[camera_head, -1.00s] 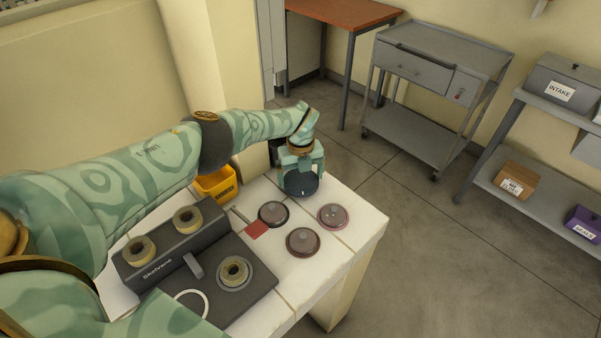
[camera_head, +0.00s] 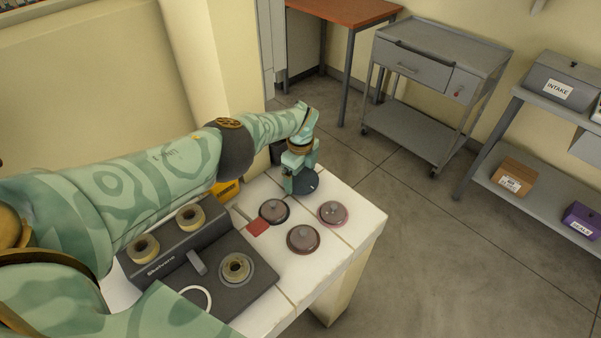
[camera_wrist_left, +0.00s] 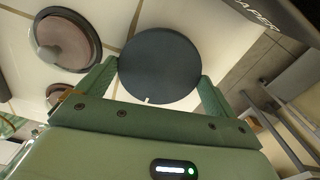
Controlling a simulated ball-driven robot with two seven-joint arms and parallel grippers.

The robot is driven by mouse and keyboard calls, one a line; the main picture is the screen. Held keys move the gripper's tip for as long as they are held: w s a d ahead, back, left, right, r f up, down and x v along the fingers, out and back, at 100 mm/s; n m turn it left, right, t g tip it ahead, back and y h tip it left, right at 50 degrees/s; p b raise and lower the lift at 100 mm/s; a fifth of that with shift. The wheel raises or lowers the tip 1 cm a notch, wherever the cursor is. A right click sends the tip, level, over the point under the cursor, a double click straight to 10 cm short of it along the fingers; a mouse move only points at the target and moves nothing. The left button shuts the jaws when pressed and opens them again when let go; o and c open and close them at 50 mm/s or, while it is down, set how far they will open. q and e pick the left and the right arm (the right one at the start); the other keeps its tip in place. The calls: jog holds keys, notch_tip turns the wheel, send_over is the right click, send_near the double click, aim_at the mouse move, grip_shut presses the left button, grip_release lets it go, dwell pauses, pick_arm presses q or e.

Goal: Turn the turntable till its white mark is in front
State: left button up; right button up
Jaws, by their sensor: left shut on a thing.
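The turntable (camera_head: 310,181) is a dark blue-grey round disc at the far end of the white bench in the head view, partly hidden by my left gripper (camera_head: 299,180). In the left wrist view the disc (camera_wrist_left: 160,65) lies between the two green fingers, which are shut on its rim from opposite sides. Its short white mark (camera_wrist_left: 147,100) shows at the disc's lower edge in the wrist view, on the side facing the gripper's palm. My right gripper is not in view.
Three round lidded dishes (camera_head: 303,239) and a red square (camera_head: 258,228) lie nearer on the white bench (camera_head: 330,262). A dark device (camera_head: 215,275) with tan rings stands at left. A yellow bin (camera_head: 228,190) is behind my arm.

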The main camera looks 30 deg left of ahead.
aim_at(300, 178)
pick_arm(q)
jog(key=shift+w+a+r, duration=0.15)
jog(key=shift+r, duration=0.05)
jog(key=o, duration=0.7)
jog(key=shift+c, duration=0.2)
notch_tip(300, 178, up, 16)
jog(key=p, duration=1.1)
